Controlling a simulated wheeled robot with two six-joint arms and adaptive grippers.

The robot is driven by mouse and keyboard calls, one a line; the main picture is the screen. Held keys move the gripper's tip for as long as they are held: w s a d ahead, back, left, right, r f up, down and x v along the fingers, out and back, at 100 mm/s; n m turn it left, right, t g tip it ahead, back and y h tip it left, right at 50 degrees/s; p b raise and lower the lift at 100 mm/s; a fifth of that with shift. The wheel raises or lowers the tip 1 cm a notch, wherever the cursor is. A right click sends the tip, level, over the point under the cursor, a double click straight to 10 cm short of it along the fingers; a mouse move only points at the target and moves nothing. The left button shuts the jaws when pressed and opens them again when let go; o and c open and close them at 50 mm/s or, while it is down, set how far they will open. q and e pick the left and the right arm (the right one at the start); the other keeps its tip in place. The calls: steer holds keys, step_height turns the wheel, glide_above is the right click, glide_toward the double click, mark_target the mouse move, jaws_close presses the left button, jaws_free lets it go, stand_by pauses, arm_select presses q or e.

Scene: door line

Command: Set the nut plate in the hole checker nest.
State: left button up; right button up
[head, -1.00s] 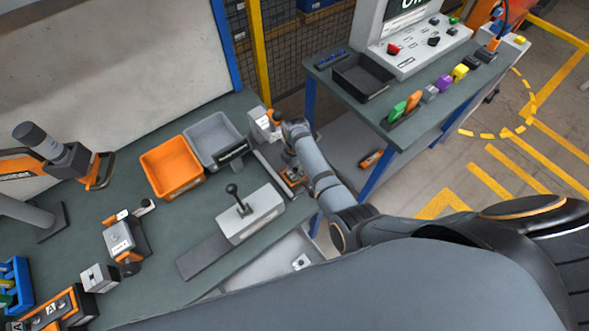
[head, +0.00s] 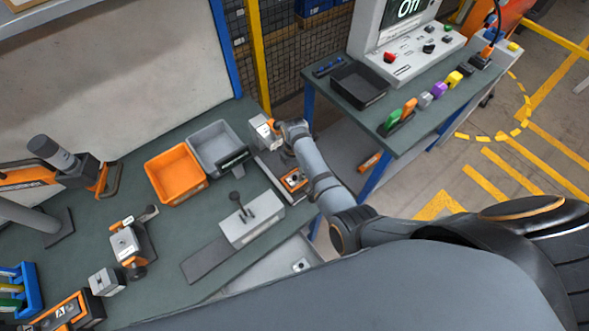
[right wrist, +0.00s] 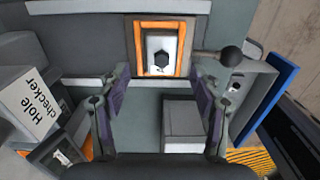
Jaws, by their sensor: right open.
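The hole checker (head: 262,132) is a pale box on the bench's right side; in the right wrist view its labelled face (right wrist: 30,104) is at the left. An orange-edged nest (head: 293,180) sits on a grey base in front of it. In the right wrist view, the nest (right wrist: 137,62) holds a pale plate with a dark hexagon at its middle, apparently the nut plate (right wrist: 160,46). It looks flat inside the orange edges. My right gripper (right wrist: 163,84) is open and empty, its fingers apart below the nest in that view. My left gripper is not in view.
An orange bin (head: 175,174) and a grey bin (head: 218,150) stand left of the checker. A grey fixture with a black-knobbed lever (head: 252,220) stands close in front. A second table (head: 400,135) with a black tray (head: 358,85) is at the right, across a gap.

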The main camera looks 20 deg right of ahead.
mark_target(295, 177)
step_height(295, 177, up, 8)
steer(key=shift+f, duration=0.15)
stand_by(0.5)
